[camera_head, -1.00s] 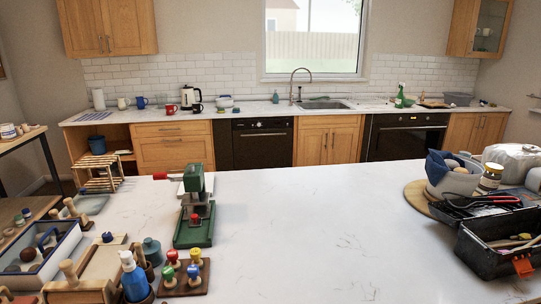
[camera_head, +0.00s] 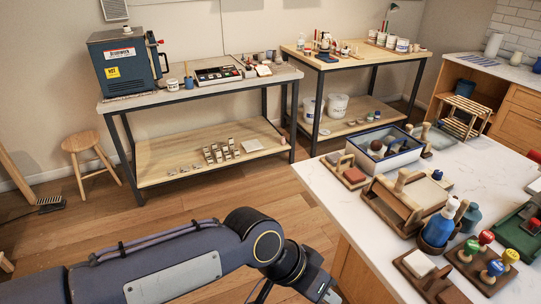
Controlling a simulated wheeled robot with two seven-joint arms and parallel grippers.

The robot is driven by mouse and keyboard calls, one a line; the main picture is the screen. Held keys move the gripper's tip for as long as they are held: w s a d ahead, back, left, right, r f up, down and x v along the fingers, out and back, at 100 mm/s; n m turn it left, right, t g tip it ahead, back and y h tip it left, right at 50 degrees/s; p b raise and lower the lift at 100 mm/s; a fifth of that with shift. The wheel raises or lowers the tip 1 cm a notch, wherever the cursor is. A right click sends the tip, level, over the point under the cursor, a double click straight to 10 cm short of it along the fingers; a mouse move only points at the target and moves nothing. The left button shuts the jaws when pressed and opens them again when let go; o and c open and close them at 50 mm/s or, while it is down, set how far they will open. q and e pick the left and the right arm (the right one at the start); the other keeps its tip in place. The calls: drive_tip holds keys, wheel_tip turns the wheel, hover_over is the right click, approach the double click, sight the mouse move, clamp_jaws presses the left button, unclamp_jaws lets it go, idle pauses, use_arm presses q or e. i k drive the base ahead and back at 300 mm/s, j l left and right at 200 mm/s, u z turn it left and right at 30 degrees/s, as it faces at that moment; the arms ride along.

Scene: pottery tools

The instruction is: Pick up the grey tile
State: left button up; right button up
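I cannot single out the grey tile for sure. Small pale and grey tile-like pieces (camera_head: 222,152) stand in rows on the lower shelf of the left table, with a flat pale square (camera_head: 252,145) to their right and a few thin pieces (camera_head: 184,170) to their left. A pale square block (camera_head: 418,263) lies on a wooden board on the white worktop. My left arm comes in from the left, and my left gripper (camera_head: 322,290) is at the bottom edge, below and away from the shelf. Its fingers are not clear. My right gripper is out of view.
A blue kiln (camera_head: 128,62) stands on the left table (camera_head: 200,97). A wooden stool (camera_head: 86,150) is left of it. A second table (camera_head: 352,60) holds pots. The white worktop (camera_head: 340,195) carries a blue-rimmed tray (camera_head: 400,160), a blue bottle (camera_head: 438,228) and coloured knobs. Wooden floor is open between.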

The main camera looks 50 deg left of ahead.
sight(332, 158)
drive_tip(key=u, duration=1.3)
drive_tip(key=i+j+u, duration=0.25)
drive_tip(key=i, duration=0.3)
drive_tip(key=i+j+u, duration=0.15)
drive_tip(key=i+u, duration=0.15)
drive_tip(key=i, duration=0.3)
